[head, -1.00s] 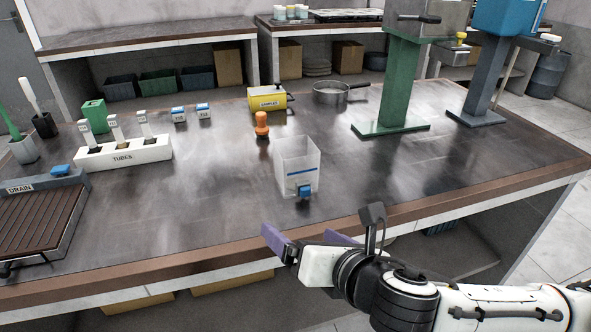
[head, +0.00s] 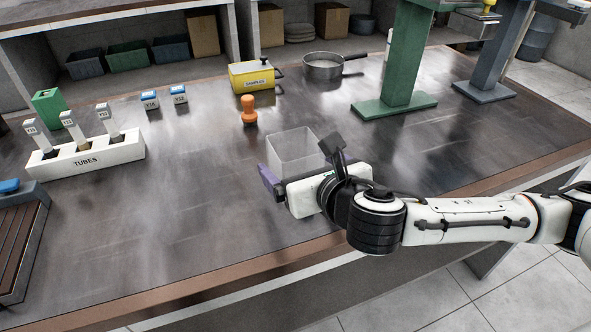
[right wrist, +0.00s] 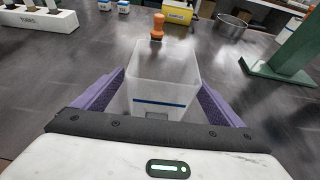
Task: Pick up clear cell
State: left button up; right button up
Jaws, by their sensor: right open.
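The clear cell (head: 294,148) is an open-topped, see-through square box standing upright on the dark bench. My right gripper (head: 300,175) is at its near side and hides its lower front in the head view. In the right wrist view the clear cell (right wrist: 165,82) stands between the two purple fingers of my open right gripper (right wrist: 160,100), one finger on each side. A blue line runs across its near wall. I cannot tell whether the fingers touch the walls. My left gripper is not in view.
An orange-handled tool (head: 249,111) stands just behind the cell. The yellow samples box (head: 251,77) and a metal pan (head: 325,68) are farther back. A white tubes rack (head: 85,160) is at left. A green stand (head: 398,75) is at right.

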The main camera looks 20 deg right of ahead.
aim_at(287, 155)
jog(key=x, duration=0.5)
jog(key=shift+w, duration=0.2)
jog(key=c, duration=1.4)
